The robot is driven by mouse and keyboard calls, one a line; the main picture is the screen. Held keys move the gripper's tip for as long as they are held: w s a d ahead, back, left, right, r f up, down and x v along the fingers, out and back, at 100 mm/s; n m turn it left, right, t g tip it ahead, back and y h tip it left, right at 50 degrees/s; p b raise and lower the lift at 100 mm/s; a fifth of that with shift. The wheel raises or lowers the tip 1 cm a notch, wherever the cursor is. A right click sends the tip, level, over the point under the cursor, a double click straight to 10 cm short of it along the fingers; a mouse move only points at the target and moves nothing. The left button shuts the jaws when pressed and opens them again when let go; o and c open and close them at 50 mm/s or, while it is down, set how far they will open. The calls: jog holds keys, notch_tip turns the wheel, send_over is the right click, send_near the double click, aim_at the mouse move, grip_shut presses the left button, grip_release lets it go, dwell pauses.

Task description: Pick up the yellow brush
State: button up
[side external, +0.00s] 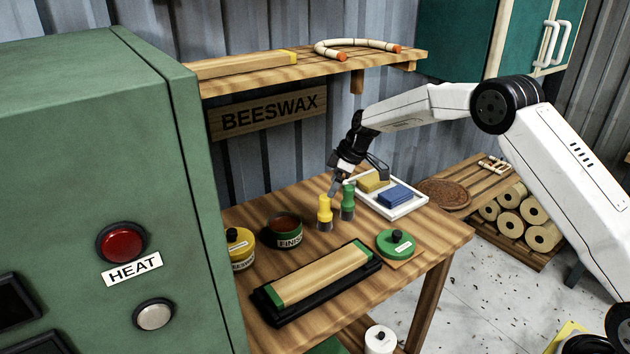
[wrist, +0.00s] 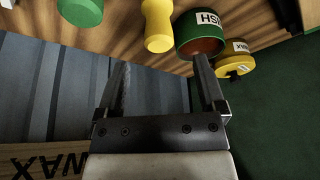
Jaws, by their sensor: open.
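The yellow brush (side external: 325,211) stands upright on the wooden table, handle up and dark end down. A green brush (side external: 347,203) stands close to its right. My gripper (side external: 336,187) is just above and behind the yellow handle in the side view; I cannot tell whether it touches. In the wrist view my gripper (wrist: 160,65) is open with nothing between its fingers. There the yellow brush (wrist: 157,27) lies beyond the fingertips, roughly in line with the gap, and the green brush (wrist: 82,11) is to the left.
An open finish can (side external: 284,231) stands left of the brushes, near the right finger in the wrist view (wrist: 203,38). A yellow beeswax tin (side external: 239,249) is farther left. A white tray (side external: 411,210) holds yellow and blue blocks. A wooden shelf (side external: 300,68) hangs above.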

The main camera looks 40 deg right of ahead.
aim_at(323, 202)
jog(key=shift+x, duration=1.3)
jog(key=shift+x, duration=2.6)
jog(key=shift+w, duration=0.1)
jog(key=shift+r, duration=0.1)
grip_shut()
jog(key=shift+r, duration=0.15)
